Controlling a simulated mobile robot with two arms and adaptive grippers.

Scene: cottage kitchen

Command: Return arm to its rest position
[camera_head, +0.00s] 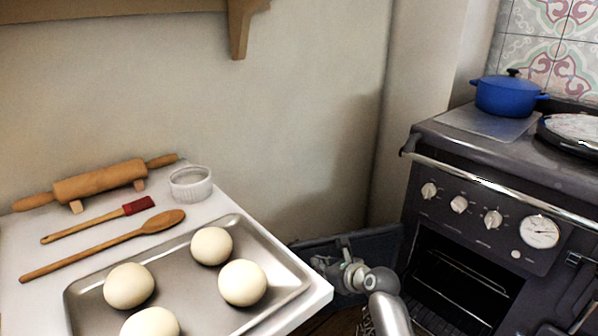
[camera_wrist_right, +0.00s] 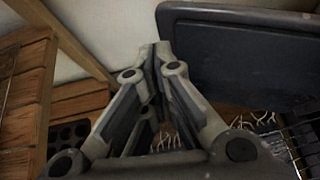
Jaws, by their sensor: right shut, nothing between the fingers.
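My right gripper (camera_head: 338,272) is low in the gap between the white counter (camera_head: 316,300) and the dark stove (camera_head: 480,190). In the right wrist view the fingers of my right gripper (camera_wrist_right: 160,50) meet at their tips, and nothing is between them. My right forearm comes up from the bottom of the head view. A dark panel (camera_head: 385,243), which looks like the open oven door, is right beside and behind the gripper; I cannot tell whether they touch. My left gripper is not in view.
On the counter a metal tray (camera_head: 290,285) holds several dough balls, with a wooden spoon (camera_head: 110,243), a red-tipped brush (camera_head: 100,219), a rolling pin (camera_head: 100,183) and a white ramekin (camera_head: 190,183) behind it. A blue pot (camera_head: 505,97) stands on the stove. The oven (camera_head: 455,285) is open.

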